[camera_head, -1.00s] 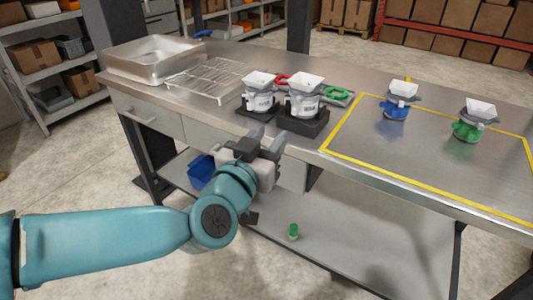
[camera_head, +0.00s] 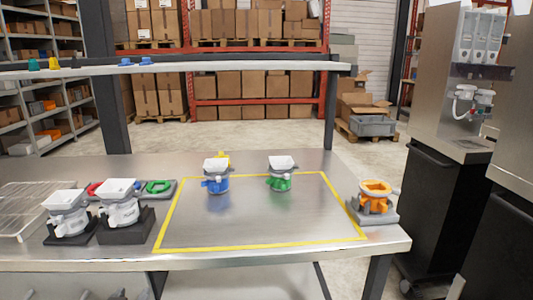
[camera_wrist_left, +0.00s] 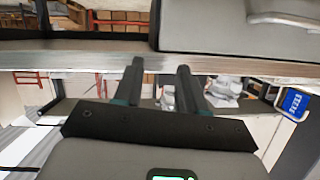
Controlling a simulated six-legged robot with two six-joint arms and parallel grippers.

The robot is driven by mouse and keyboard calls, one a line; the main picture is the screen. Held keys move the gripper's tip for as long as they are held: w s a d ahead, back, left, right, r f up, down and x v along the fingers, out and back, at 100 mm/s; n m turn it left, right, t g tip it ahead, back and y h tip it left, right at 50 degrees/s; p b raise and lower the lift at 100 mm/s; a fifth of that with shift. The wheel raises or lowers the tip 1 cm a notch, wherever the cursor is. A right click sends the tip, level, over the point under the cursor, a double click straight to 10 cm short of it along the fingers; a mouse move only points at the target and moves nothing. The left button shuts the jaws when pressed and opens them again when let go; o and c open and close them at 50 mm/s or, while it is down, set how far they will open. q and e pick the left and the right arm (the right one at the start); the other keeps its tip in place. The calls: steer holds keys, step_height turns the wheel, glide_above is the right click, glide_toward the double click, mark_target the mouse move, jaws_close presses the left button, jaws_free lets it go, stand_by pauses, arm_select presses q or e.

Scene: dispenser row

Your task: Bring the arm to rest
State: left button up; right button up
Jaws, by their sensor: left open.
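My left gripper (camera_wrist_left: 159,66) shows in the wrist view, its two dark fingers apart with nothing between them. A metal bench edge crosses the picture just beyond the fingertips; I cannot tell whether they touch it. In the head view, only small grey parts at the bottom left edge, in front of the bench, may belong to this gripper. The rest of my left arm is out of that picture. My right gripper is in neither view.
The steel bench (camera_head: 250,218) carries two white-hoppered units (camera_head: 66,217) (camera_head: 118,204) at left. Blue (camera_head: 216,184) and green (camera_head: 280,181) units stand inside a yellow outline. An orange piece (camera_head: 375,197) sits on a grey base at right. The outlined area's front is clear.

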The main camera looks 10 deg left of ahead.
arm_select(q)
steer(key=s+d+f+m+g+h, duration=0.1)
steer(key=d+f+m+g+h, duration=0.3)
steer(key=f, duration=0.9)
steer(key=s+d+f+n+g+h, duration=0.1)
steer(key=d+f+g, duration=0.3)
steer(key=f, duration=0.9)
steer(key=s+d+f+n+g+h, duration=0.1)
steer(key=s+d+f+g+h, duration=0.3)
steer(key=s+d+f, duration=0.8)
step_height(320, 180, up, 15)
steer(key=s+n+g+p, duration=0.1)
steer(key=p, duration=1.4)
steer(key=shift+s+a+f+n, duration=0.15)
steer(key=shift+a+n, duration=0.15)
steer(key=shift+n, duration=0.1)
